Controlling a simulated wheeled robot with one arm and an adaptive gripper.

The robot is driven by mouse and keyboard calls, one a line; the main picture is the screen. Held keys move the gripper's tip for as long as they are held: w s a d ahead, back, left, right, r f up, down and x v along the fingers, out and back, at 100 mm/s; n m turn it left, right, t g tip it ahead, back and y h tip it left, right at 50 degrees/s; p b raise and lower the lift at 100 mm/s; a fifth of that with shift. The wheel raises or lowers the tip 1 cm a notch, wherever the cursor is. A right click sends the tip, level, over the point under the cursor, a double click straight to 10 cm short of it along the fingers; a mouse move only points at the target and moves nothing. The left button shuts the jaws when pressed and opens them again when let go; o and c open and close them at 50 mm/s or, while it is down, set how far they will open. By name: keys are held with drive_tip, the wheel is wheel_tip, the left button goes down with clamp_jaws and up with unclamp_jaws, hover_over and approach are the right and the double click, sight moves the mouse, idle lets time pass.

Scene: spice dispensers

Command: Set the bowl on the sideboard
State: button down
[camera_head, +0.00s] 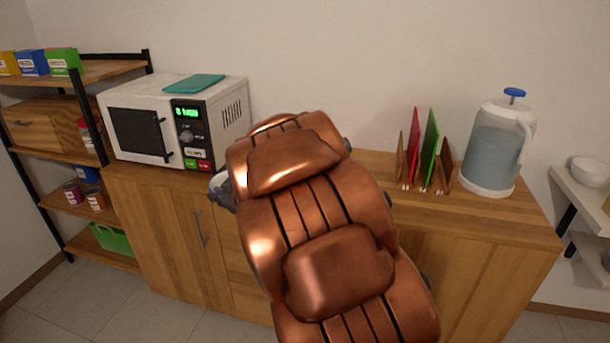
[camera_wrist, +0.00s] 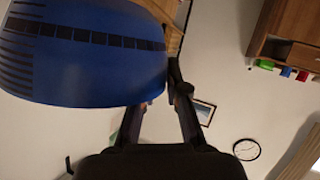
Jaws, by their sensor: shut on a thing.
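In the wrist view, a blue bowl (camera_wrist: 85,75) with a black band and dark stripes fills the upper left. My gripper (camera_wrist: 162,88) is shut on its wall, one finger partly hidden by the bowl. In the head view, my copper-coloured arm hides the gripper and most of what it holds. A small grey-blue part shows at the arm's left edge; I cannot tell whether it is bowl or gripper. The wooden sideboard (camera_head: 500,220) stands against the wall behind my arm, and the middle of its top is hidden.
A white microwave (camera_head: 175,120) with a teal item on top stands on the sideboard's left. A rack of coloured boards (camera_head: 428,150) and a water dispenser (camera_head: 495,145) stand on its right. A shelf unit (camera_head: 75,150) is at far left. A white bowl (camera_head: 590,171) sits on a right-hand shelf.

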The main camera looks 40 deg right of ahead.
drive_tip(key=s+d+f+m+h+p, duration=0.1)
drive_tip(key=s+d+m+h, duration=0.15)
drive_tip(key=s+d, duration=0.85)
drive_tip(key=s+d+f+m+h+p, duration=0.1)
drive_tip(key=s+d+f+m+h, duration=0.15)
drive_tip(key=s+d, duration=0.8)
drive_tip(key=shift+n, duration=0.4)
drive_tip(key=w+d, duration=0.3)
drive_tip(key=w, duration=0.2)
drive_tip(key=w+d+p, duration=0.1)
drive_tip(key=w+d, duration=0.3)
drive_tip(key=w, duration=0.1)
drive_tip(key=w+d+p, duration=0.1)
drive_tip(key=w+d, duration=0.3)
drive_tip(key=w, duration=0.1)
drive_tip(key=shift+w+f, duration=0.2)
drive_tip(key=shift+w, duration=0.05)
drive_tip(key=shift+w+d+f, duration=0.1)
drive_tip(key=shift+d+f, duration=0.05)
drive_tip(key=shift+f, duration=1.6)
drive_tip(key=shift+f, duration=0.15)
drive_tip(key=c, duration=1.2)
unclamp_jaws()
